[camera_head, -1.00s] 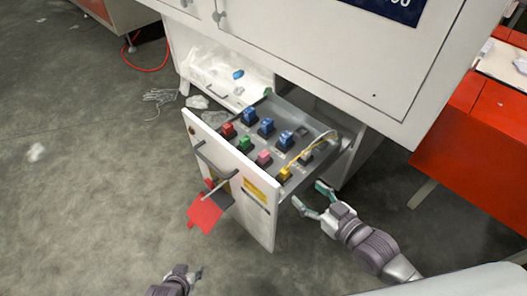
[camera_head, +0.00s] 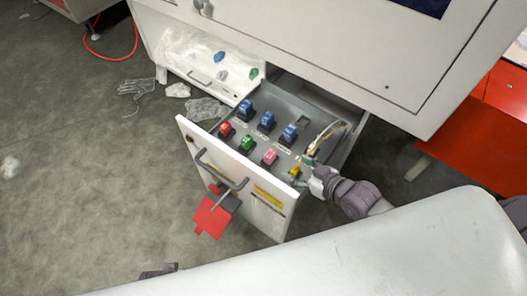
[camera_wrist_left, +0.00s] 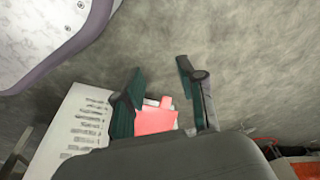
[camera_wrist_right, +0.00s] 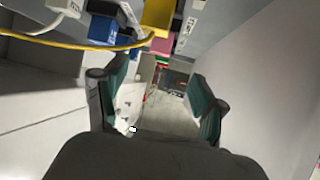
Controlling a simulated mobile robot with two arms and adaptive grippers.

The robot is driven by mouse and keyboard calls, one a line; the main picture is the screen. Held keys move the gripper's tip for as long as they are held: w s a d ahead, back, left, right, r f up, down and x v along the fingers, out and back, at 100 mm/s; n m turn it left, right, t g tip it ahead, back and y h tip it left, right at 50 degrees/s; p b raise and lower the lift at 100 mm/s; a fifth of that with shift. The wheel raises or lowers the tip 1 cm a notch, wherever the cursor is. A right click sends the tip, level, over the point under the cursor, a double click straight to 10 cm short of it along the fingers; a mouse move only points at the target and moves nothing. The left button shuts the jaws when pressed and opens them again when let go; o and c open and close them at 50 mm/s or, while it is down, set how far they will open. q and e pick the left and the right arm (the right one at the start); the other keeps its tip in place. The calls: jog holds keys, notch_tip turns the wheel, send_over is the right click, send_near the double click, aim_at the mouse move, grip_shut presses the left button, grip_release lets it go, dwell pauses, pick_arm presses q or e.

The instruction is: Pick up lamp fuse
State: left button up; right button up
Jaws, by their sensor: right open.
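Several coloured fuses sit in an open drawer (camera_head: 181,130): a red one (camera_head: 226,128), a green one (camera_head: 246,142), a pink one (camera_head: 270,156), a yellow one (camera_head: 295,170) and blue ones (camera_head: 267,119). Their labels are too small to read, so I cannot tell which is the lamp fuse. My right gripper (camera_head: 312,180) is at the drawer's right side, close to the yellow fuse. In the right wrist view its fingers (camera_wrist_right: 157,78) are apart and empty, with the yellow fuse (camera_wrist_right: 157,17) above them. My left gripper (camera_wrist_left: 160,68) is open and empty.
A yellow cable (camera_head: 327,135) arches over the drawer's right end. A red tag (camera_head: 211,217) hangs on the drawer front's handle side. Gloves and clear film lie on the floor at left. A red cabinet (camera_head: 480,140) stands at right.

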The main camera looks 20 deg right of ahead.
aim_at(273, 156)
jog(key=b+x, duration=0.1)
jog(key=x, duration=0.6)
jog(key=shift+b, duration=0.35)
jog(key=x, duration=0.1)
jog(key=b+x, duration=0.1)
jog(key=x, duration=0.3)
jog(key=shift+w+a+r+b, duration=0.1)
jog(key=shift+a+r+b, duration=0.05)
jog(key=shift+r+b, duration=0.15)
jog(key=shift+w+a+f, duration=0.1)
jog(key=shift+w+f, duration=0.05)
jog(key=shift+w, duration=0.05)
pick_arm(q)
notch_tip(273, 156, up, 12)
jog(key=w, duration=0.2)
jog(key=shift+t, duration=0.4)
jog(key=shift+d, duration=0.1)
pick_arm(e)
jog(key=c, duration=1.3)
